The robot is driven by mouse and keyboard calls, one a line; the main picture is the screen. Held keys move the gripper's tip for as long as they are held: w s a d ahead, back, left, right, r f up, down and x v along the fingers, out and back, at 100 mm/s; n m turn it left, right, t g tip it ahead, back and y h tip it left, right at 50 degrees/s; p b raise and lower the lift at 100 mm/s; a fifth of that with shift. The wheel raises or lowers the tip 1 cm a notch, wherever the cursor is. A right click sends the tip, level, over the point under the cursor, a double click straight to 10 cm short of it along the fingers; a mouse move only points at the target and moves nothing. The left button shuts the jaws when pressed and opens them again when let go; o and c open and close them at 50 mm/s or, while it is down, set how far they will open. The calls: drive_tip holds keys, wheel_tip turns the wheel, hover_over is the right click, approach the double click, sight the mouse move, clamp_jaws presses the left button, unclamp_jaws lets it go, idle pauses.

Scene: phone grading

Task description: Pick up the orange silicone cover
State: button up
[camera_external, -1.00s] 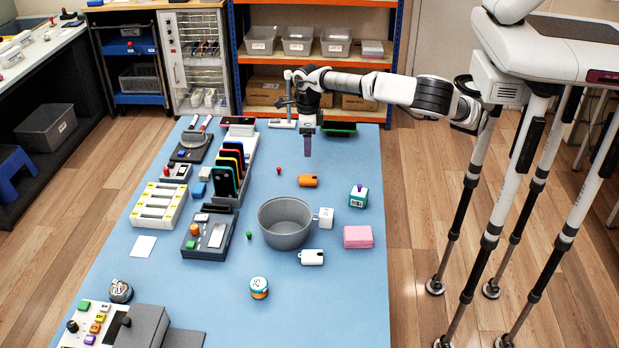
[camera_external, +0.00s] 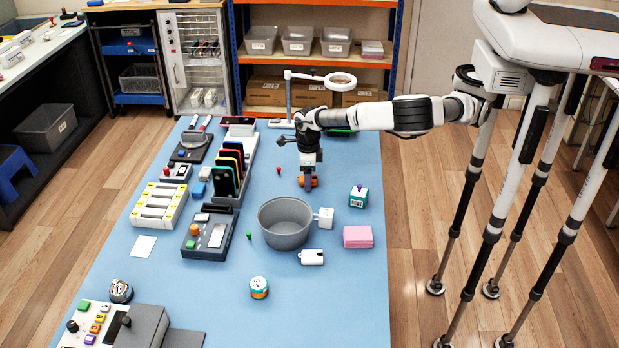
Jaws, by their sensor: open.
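The orange silicone cover (camera_external: 301,181) lies on the blue table mat, behind and a little right of the grey pot. My gripper (camera_external: 308,186) points down right at the cover and hides much of it. Its jaws are open. The fingers are low, around or just in front of the cover; I cannot tell which from this view. Orange shows on both sides of the fingers.
The grey pot (camera_external: 285,226) stands in front of the cover, with a white cube (camera_external: 326,217) beside it. A small teal-and-white box (camera_external: 358,196) is to the right. A red pin (camera_external: 279,170) is left of the cover. A magnifier lamp (camera_external: 340,81) stands behind.

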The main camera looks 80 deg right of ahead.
drive_tip(key=c, duration=1.1)
drive_tip(key=shift+o, duration=0.2)
